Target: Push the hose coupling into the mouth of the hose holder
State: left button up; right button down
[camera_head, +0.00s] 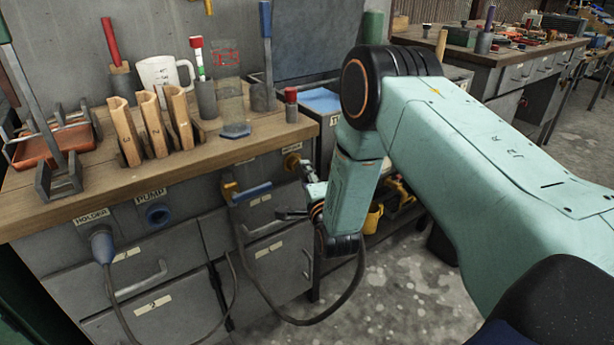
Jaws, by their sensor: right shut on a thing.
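A blue-grey hose coupling (103,246) hangs at the bench front directly below the HOLDER label (91,216). Its dark hose runs down from it. It covers the holder's mouth, so I cannot tell how deep it sits. My left gripper is not in view.
The blue-rimmed PUMP port (158,214) is right of the coupling. A blue-handled brass valve (250,192) sticks out further right. Drawer handles project below. Wooden blocks (152,122), a mug (160,75) and tools crowd the benchtop (75,198). Open floor (420,310) lies right.

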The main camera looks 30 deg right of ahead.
jog(key=shift+w+r+b, duration=0.1)
jog(key=shift+w+b, duration=0.25)
jog(key=shift+w, duration=0.25)
dwell(0.3)
jog(key=c, duration=1.2)
grip_release()
jog(key=o, duration=0.5)
jog(key=shift+o, duration=0.2)
jog(key=shift+s, duration=0.1)
jog(key=v, duration=1.2)
